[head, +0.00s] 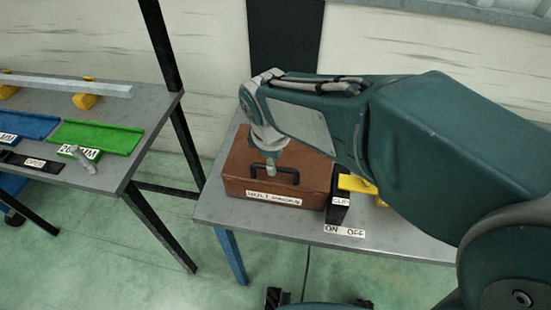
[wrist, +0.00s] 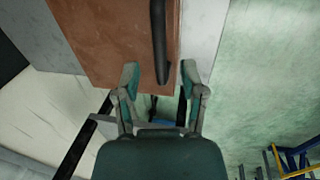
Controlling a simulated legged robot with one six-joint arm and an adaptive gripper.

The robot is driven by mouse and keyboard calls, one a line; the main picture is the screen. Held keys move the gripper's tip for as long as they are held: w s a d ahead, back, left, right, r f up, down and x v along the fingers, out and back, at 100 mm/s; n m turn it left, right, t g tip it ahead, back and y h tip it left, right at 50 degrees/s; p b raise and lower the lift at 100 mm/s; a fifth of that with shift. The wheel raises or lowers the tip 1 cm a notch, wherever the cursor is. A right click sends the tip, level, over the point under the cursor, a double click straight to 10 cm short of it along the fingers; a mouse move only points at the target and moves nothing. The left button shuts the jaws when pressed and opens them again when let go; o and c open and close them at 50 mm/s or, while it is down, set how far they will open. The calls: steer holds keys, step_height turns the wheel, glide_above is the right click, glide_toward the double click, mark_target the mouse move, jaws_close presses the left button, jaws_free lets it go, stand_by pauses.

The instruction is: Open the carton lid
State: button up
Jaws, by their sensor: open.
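A brown carton (head: 238,168) with a white label on its front stands on the grey table at the centre of the head view. Its lid looks shut. A black handle (head: 290,174) shows near its front edge. My gripper (head: 270,168) is over the carton, pointing down at the handle. In the wrist view, the carton's brown surface (wrist: 100,40) fills the upper middle, and the handle (wrist: 157,40) runs down between my open fingers (wrist: 161,75). The fingers are empty. I cannot tell whether they touch the carton. My arm hides the carton's back right part.
A black block labelled "CLIP" (head: 338,212) and a yellow part (head: 355,185) stand right of the carton. An "ON OFF" label (head: 344,231) is on the table's front edge (head: 270,228). A second table (head: 110,175) on the left holds blue and green trays (head: 95,137).

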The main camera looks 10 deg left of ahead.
steer(key=shift+w+f, duration=0.15)
steer(key=shift+f, duration=0.55)
steer(key=shift+w+f, duration=0.15)
steer(key=shift+f, duration=0.55)
jaws_close()
steer(key=shift+r, duration=0.1)
